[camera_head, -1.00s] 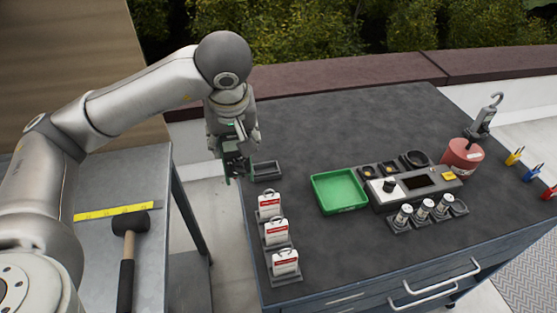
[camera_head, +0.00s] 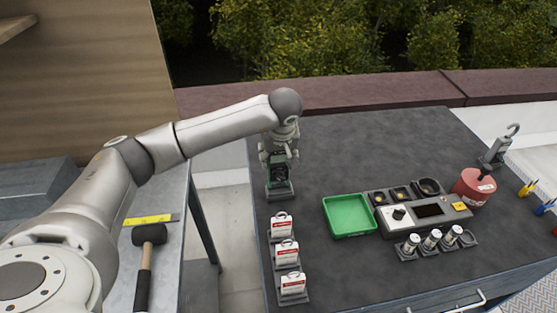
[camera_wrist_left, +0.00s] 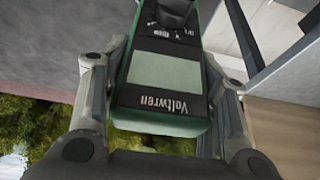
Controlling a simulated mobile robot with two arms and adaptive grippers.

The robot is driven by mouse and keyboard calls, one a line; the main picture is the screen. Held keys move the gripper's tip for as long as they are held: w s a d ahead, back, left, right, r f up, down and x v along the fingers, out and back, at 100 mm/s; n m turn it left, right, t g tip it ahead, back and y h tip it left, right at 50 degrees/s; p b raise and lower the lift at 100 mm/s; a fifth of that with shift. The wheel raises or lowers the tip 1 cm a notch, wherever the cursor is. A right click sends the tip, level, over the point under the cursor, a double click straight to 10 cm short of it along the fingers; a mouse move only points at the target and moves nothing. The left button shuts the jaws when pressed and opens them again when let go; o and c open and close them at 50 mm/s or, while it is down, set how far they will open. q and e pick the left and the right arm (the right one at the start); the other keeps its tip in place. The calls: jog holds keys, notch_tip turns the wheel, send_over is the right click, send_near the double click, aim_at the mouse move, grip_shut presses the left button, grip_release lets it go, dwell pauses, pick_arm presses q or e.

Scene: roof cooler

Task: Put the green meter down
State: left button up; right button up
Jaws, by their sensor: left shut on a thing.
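The green meter (camera_head: 279,173) is dark-faced with a green casing. It is upright in my left gripper (camera_head: 279,158), at the back left of the dark table. In the left wrist view the meter (camera_wrist_left: 166,72) fills the space between the two fingers, with its grey screen and "Voltwren" label showing. The meter's lower end is at a small dark holder (camera_head: 281,195); I cannot tell whether it touches the holder. My right gripper is not in view.
Several white red-labelled packs (camera_head: 287,252) stand in front of the holder. A green tray (camera_head: 349,214) and a grey console (camera_head: 424,212) are to the right. A red canister (camera_head: 473,187) stands farther right. The table's back middle is clear. A mallet (camera_head: 148,235) lies on the left bench.

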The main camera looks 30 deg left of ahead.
pick_arm(q)
jog(key=f, duration=0.1)
jog(key=f+p, duration=0.2)
jog(key=shift+w+f, duration=0.25)
jog(key=shift+f, duration=0.1)
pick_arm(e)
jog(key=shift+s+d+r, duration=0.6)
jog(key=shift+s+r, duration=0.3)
pick_arm(q)
jog(key=shift+f, duration=0.1)
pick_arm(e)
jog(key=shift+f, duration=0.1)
pick_arm(q)
jog(key=shift+f+b, duration=0.15)
jog(key=shift+b, duration=0.2)
jog(key=o, duration=1.4)
jog(key=shift+c, duration=0.2)
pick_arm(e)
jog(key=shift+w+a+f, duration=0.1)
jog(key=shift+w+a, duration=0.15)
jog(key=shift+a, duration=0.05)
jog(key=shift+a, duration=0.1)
